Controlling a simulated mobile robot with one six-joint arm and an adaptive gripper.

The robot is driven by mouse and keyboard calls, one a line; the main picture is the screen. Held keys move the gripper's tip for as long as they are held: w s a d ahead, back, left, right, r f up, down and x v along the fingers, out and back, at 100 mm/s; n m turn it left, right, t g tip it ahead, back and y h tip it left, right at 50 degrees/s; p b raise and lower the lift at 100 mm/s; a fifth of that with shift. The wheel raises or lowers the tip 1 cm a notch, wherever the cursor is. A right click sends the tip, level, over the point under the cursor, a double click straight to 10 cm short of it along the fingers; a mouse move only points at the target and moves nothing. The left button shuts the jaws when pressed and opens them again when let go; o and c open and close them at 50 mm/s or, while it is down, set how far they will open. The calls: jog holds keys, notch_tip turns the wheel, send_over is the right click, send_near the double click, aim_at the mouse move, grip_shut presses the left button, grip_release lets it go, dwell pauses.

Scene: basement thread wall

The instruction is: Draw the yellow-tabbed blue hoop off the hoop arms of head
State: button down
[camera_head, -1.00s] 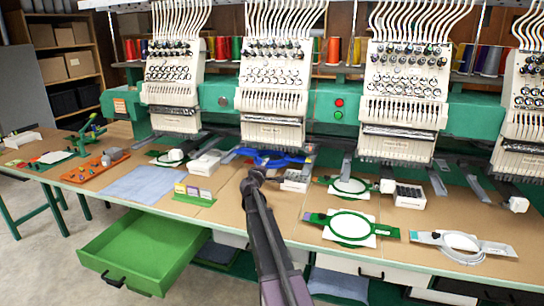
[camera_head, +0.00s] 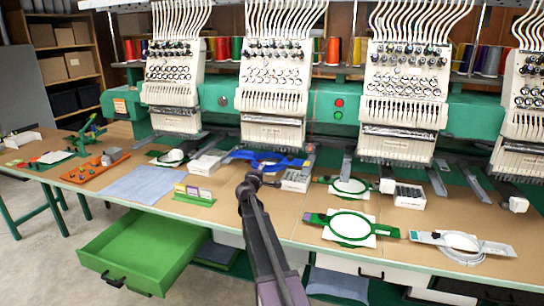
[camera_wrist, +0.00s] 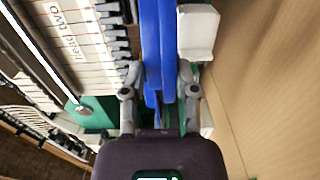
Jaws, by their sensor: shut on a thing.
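The blue hoop (camera_head: 240,154) is in front of the second machine head from the left (camera_head: 273,128), low under its needle case. Grey hoop arms show at its ends, one at the right (camera_head: 309,152). My gripper (camera_head: 258,181) reaches it from the front. In the wrist view the hoop's blue bars (camera_wrist: 151,40) run between my gripper's fingers (camera_wrist: 160,88), which are shut on it. The lettering "head two" shows on the machine there.
A green card holder (camera_head: 194,195) is at the front left. Green-framed hoop (camera_head: 350,227) lies at the right. Below the table edge a green drawer (camera_head: 140,250) is open.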

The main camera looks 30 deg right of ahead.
jog(key=v, duration=0.7)
dwell(1.5)
jog(key=shift+s+a, duration=0.1)
jog(key=shift+c, duration=1.5)
grip_release()
jog(key=v, duration=1.2)
jog(key=shift+s, duration=0.1)
